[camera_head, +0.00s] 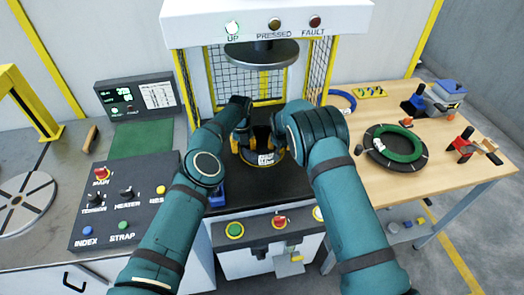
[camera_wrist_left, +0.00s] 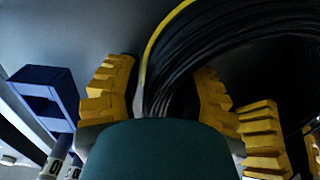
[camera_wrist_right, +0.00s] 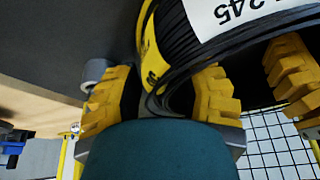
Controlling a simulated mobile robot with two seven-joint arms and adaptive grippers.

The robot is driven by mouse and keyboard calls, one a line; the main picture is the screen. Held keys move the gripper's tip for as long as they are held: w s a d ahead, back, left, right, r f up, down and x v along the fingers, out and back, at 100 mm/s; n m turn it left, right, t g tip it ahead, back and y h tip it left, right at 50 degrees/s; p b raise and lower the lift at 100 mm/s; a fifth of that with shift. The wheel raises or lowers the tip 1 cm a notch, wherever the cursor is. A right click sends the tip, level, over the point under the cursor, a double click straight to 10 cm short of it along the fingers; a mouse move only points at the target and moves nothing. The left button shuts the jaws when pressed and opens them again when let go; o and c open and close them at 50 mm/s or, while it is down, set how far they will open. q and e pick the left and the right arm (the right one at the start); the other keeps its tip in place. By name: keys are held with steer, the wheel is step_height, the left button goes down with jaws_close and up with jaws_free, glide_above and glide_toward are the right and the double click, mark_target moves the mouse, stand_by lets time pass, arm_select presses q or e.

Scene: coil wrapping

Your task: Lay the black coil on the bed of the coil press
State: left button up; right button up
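The black coil (camera_head: 266,158), with yellow edging and a white label, is over the black bed (camera_head: 250,190) of the coil press, under the raised round platen (camera_head: 262,53). I cannot tell whether it touches the bed. My left gripper (camera_head: 238,140) is at its left side. In the left wrist view the coil's windings (camera_wrist_left: 175,85) pass between the yellow-padded fingers, which look shut on them. My right gripper (camera_wrist_right: 165,100) also looks shut on the coil (camera_wrist_right: 185,45), beside its label; in the head view my right arm mostly hides this gripper.
Yellow posts and mesh (camera_head: 225,80) close in the bed at the back. A control panel (camera_head: 122,200) stands left. A wooden table (camera_head: 370,190) at right holds a black-and-green ring (camera_head: 397,145) and tools.

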arm_select(q)
steer(key=shift+a, duration=0.1)
arm_select(e)
steer(key=shift+d, duration=0.1)
arm_select(q)
steer(key=shift+r, duration=0.7)
step_height(320, 180, up, 10)
steer(key=shift+r, duration=0.35)
arm_select(e)
steer(key=shift+s+r, duration=0.15)
steer(key=shift+r, duration=0.35)
steer(key=v, duration=1.1)
arm_select(q)
steer(key=shift+s, duration=0.1)
